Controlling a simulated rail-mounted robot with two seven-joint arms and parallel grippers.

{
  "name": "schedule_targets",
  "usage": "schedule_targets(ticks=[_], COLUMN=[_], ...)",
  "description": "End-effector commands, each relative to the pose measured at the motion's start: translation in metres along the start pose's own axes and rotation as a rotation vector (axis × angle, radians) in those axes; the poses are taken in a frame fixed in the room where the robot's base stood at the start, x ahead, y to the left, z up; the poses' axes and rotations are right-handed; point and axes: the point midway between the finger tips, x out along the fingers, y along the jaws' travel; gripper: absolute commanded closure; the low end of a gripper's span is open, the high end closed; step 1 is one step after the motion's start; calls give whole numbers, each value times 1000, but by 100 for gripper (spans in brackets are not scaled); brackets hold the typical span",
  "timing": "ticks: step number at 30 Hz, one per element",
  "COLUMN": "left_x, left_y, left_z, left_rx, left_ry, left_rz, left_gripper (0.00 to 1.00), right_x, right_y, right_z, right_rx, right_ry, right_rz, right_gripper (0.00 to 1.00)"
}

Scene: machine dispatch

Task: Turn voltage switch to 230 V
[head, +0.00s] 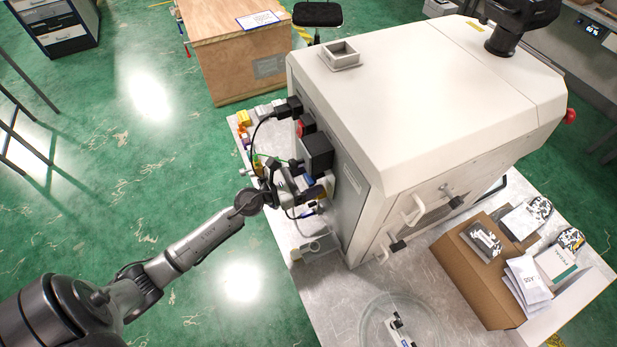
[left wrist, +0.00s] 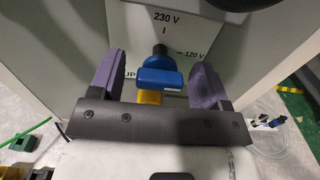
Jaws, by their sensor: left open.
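In the left wrist view, the voltage switch (left wrist: 160,77) is a blue handle with a dark stub above it and a yellow part below. The white label panel (left wrist: 190,32) behind it reads 230 V at the top, above a short mark, and 120 V at the right. The dark stub lies just below the 230 V mark; the exact setting is unclear. My left gripper (left wrist: 158,82) is open, with one purple finger on each side of the blue handle and gaps visible. In the head view, my left gripper (head: 308,190) is at the machine's left side and hides the switch.
The white machine (head: 430,90) stands on a grey table (head: 345,300). Black plugs and cables (head: 290,108) stick out of its side near my left arm. A cardboard box (head: 480,285) and a glass dish (head: 400,335) lie in front.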

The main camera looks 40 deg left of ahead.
Motion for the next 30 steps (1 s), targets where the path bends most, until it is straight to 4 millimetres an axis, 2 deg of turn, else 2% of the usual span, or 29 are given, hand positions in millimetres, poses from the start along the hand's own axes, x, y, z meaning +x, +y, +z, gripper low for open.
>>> schedule_targets(ticks=[8, 23, 30], left_x=[0, 0, 0], left_y=[0, 0, 0], left_z=[0, 0, 0], left_rx=[0, 0, -23], left_ry=[0, 1, 1], left_rz=[0, 0, 0], left_gripper=[30, 78, 79], right_x=[0, 0, -2], right_y=[-2, -1, 1], right_z=[0, 0, -1], right_rx=[6, 3, -4], right_ry=[1, 1, 0], right_rz=[-5, -2, 3], right_gripper=[57, 57, 57])
